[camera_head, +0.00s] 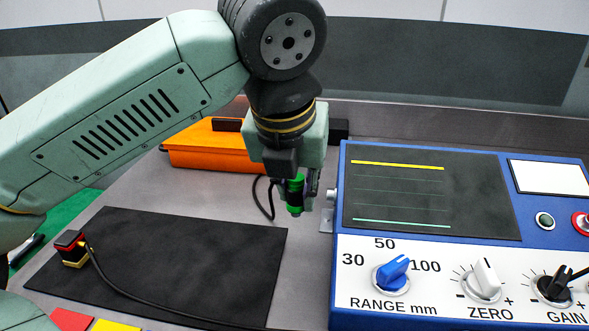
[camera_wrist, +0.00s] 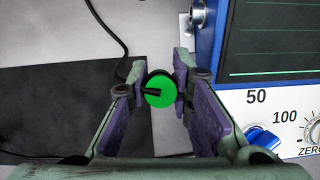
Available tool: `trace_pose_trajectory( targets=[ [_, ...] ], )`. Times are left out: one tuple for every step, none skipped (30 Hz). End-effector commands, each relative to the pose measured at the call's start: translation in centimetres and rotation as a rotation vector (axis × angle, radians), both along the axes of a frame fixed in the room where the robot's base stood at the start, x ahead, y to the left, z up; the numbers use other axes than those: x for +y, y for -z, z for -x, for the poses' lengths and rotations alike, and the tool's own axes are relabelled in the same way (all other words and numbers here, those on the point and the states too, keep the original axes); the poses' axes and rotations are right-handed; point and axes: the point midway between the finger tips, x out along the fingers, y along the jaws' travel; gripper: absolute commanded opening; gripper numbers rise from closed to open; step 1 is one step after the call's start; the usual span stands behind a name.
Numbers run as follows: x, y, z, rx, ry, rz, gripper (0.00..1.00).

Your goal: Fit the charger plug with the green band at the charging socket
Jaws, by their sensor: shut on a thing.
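The charger plug with the green band (camera_head: 295,196) is a small dark cylinder with bright green on it. My gripper (camera_head: 300,182) is shut on it and holds it upright above the grey bench, left of the blue instrument. In the wrist view the plug shows end-on as a green disc (camera_wrist: 159,93) between the purple-padded fingers (camera_wrist: 161,84). A black cable (camera_head: 262,203) hangs by the plug. I cannot identify the charging socket for sure. A small metal fitting (camera_head: 331,195) sticks out of the instrument's left side, to the right of the plug and apart from it.
The blue instrument (camera_head: 338,270) with a dark screen and knobs fills the right. An orange case (camera_head: 205,160) lies behind my gripper. A black mat (camera_head: 190,260) lies front left, with a red, black and yellow block (camera_head: 72,249) whose cable crosses it. Bare bench lies between mat and instrument.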

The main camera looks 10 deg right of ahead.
Motion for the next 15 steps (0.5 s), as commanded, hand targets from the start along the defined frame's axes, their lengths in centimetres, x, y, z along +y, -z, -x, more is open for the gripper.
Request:
trace_pose_trajectory(
  targets=[
    [-0.5, -0.3, -1.3, 0.005, 0.003, 0.002, 0.00],
    [-0.7, -0.3, -2.1, 0.004, 0.003, 0.002, 0.00],
    [-1.0, -0.1, -3.1, 0.004, 0.001, 0.001, 0.00],
    [-1.2, -0.1, -3.9, 0.004, 0.002, 0.002, 0.00],
    [-1.4, 0.0, -4.7, 0.005, 0.003, 0.001, 0.00],
    [-1.7, 0.1, -5.8, 0.004, 0.001, 0.001, 0.00],
    [-1.9, 0.1, -6.5, 0.005, 0.001, 0.003, 0.00],
    [-2.1, 0.2, -7.2, 0.005, 0.003, 0.002, 0.00],
    [-2.3, 0.4, -8.2, 0.004, 0.001, 0.001, 0.00],
    [-2.5, 0.4, -8.8, 0.004, 0.002, 0.002, 0.00],
    [-2.6, 0.5, -9.4, 0.003, 0.001, 0.002, 0.00],
    [-2.8, 0.6, -10.0, 0.003, 0.002, 0.000, 0.00],
    [-2.9, 0.7, -10.4, 0.002, 0.001, 0.000, 0.00],
    [-3.0, 0.8, -10.8, 0.003, 0.001, 0.001, 0.00],
    [-3.0, 0.9, -11.1, 0.002, 0.000, 0.000, 0.00]
  ],
)
